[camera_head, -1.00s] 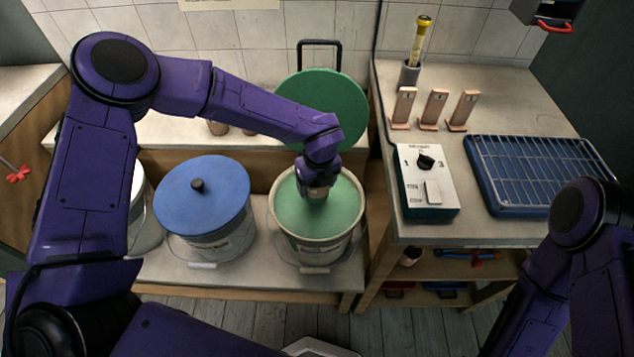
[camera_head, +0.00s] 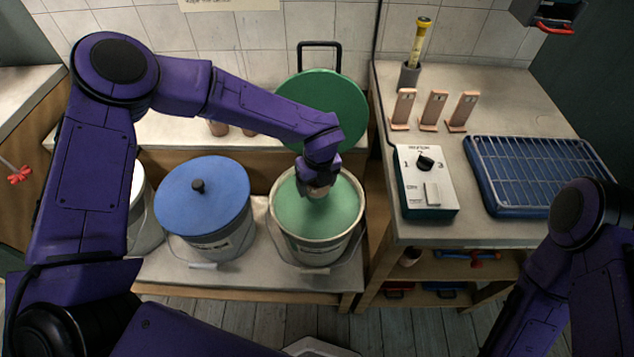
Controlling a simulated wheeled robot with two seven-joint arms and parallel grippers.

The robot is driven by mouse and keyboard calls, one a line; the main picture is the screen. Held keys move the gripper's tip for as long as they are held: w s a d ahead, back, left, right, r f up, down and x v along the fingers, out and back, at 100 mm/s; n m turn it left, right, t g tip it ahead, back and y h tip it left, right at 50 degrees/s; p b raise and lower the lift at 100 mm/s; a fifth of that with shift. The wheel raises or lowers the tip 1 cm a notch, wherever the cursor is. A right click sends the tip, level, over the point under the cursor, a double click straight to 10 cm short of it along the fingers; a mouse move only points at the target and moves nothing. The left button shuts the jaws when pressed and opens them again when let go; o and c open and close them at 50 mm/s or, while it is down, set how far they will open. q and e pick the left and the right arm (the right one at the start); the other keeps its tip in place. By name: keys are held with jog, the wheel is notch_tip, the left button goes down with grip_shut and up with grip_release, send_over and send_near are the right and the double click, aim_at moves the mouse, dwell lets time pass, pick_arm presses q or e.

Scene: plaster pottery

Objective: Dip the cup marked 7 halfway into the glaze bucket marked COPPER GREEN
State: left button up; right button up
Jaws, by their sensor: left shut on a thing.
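My left gripper (camera_head: 318,183) is over the open bucket of green glaze (camera_head: 303,211), pointing down. It is shut on a small pale cup (camera_head: 319,192), mostly hidden by the fingers. The cup is at or just above the glaze surface; I cannot tell if it touches. No number is readable on the cup, and the bucket's label is too small to read. The green lid (camera_head: 322,103) leans against the wall behind the bucket. My right arm shows at the lower right, but its gripper is out of view.
A blue-lidded bucket (camera_head: 203,196) stands left of the green one. Cups (camera_head: 218,128) stand on the ledge behind my left arm. On the right bench are a control box (camera_head: 427,182), a wire rack on a blue tray (camera_head: 540,172) and upright tiles (camera_head: 434,109).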

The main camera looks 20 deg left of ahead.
pick_arm(q)
notch_tip(320, 180, up, 8)
jog(key=p, duration=0.5)
jog(key=shift+f, duration=0.15)
